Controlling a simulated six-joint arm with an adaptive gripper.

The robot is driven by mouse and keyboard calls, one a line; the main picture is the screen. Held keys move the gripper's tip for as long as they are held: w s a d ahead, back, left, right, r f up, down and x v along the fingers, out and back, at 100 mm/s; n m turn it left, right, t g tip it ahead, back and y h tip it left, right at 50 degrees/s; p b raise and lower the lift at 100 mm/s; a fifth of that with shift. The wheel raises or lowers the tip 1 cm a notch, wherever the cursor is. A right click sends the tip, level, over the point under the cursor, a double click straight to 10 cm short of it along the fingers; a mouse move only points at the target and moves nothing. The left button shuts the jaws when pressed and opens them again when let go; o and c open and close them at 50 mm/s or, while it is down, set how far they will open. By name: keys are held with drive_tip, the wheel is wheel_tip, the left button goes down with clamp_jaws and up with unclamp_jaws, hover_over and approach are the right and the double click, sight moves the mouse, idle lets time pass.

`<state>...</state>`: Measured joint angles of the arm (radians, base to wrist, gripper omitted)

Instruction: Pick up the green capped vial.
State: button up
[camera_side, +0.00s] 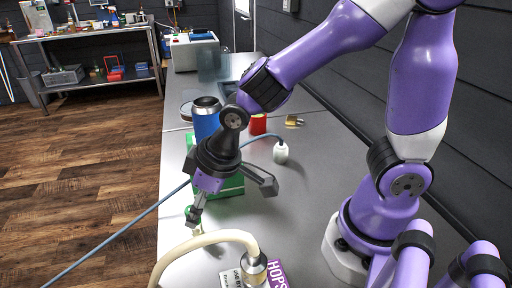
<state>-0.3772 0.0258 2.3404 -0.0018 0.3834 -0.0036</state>
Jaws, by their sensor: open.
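My gripper (232,200) hangs over the near part of the grey metal bench, with its fingers spread wide and nothing seen between them. One finger reaches down left near the bench's left edge, the other points right. A small pale thing shows close by the left fingertip, too small to identify. A green box-like object (232,187) stands on the bench behind the gripper and is partly hidden by it.
A blue cylinder (206,120) with a metal top, a red object (258,125), a brass padlock (294,121) and a white cabled piece (280,153) stand farther back. A cream hose (205,238) and a purple HOPS pack (277,273) lie in front. Bench right of the gripper is clear.

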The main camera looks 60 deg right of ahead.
drive_tip(key=shift+d+x, duration=0.2)
drive_tip(key=shift+x, duration=2.45)
drive_tip(key=shift+w, duration=0.15)
clamp_jaws()
